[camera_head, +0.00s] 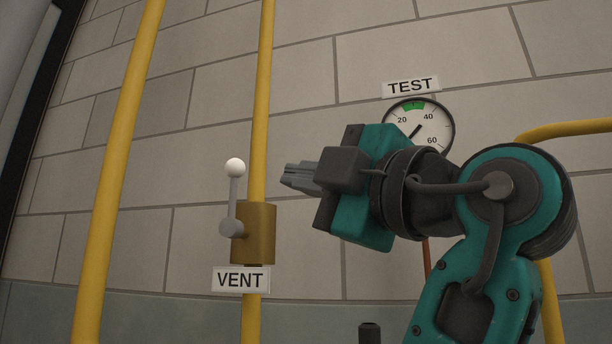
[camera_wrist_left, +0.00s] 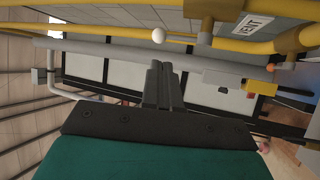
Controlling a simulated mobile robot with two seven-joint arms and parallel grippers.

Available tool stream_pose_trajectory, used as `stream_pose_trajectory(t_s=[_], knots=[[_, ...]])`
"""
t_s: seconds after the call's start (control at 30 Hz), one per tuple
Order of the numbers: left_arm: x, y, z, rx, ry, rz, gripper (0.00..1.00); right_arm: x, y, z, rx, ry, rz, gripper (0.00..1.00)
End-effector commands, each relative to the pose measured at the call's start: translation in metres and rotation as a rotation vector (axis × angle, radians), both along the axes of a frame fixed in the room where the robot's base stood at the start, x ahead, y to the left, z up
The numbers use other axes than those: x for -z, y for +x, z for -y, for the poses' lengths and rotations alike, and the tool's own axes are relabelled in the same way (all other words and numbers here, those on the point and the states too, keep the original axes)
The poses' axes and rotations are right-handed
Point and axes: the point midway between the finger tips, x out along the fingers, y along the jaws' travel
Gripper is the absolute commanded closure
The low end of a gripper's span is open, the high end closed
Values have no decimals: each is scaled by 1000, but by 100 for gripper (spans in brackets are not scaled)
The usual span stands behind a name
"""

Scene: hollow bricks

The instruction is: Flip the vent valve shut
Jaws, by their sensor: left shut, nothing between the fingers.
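The vent valve has a brass body (camera_head: 259,233) on a vertical yellow pipe, above a white VENT label (camera_head: 240,279). Its grey lever (camera_head: 233,203) points up, roughly along the pipe, with a white ball knob (camera_head: 235,168) at its top. My left gripper (camera_head: 286,176) is shut and empty. In the head view its fingers point left, to the right of the knob and apart from it in the picture. In the left wrist view the knob (camera_wrist_left: 159,35) shows just beyond the fingertips (camera_wrist_left: 160,67), and the VENT label (camera_wrist_left: 247,22) is at upper right. My right gripper is out of view.
A round gauge (camera_head: 408,124) under a TEST label (camera_head: 411,86) is partly hidden by my left arm. Another yellow pipe (camera_head: 120,150) runs at the left and one (camera_head: 570,129) at the right. An orange knob (camera_wrist_left: 271,68) shows in the wrist view.

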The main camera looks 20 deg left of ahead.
Motion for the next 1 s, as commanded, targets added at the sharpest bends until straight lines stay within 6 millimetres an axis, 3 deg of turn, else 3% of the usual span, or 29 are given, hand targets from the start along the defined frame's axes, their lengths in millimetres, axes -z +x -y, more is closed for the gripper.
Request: stream_pose_trajectory(t_s=[0.3,0.5,1.0], knots=[[-22,27,-60,-6,1,4,100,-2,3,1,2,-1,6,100],[-32,40,-83,-5,1,1,100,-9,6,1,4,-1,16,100],[-34,44,-92,-2,1,1,100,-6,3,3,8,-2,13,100]])
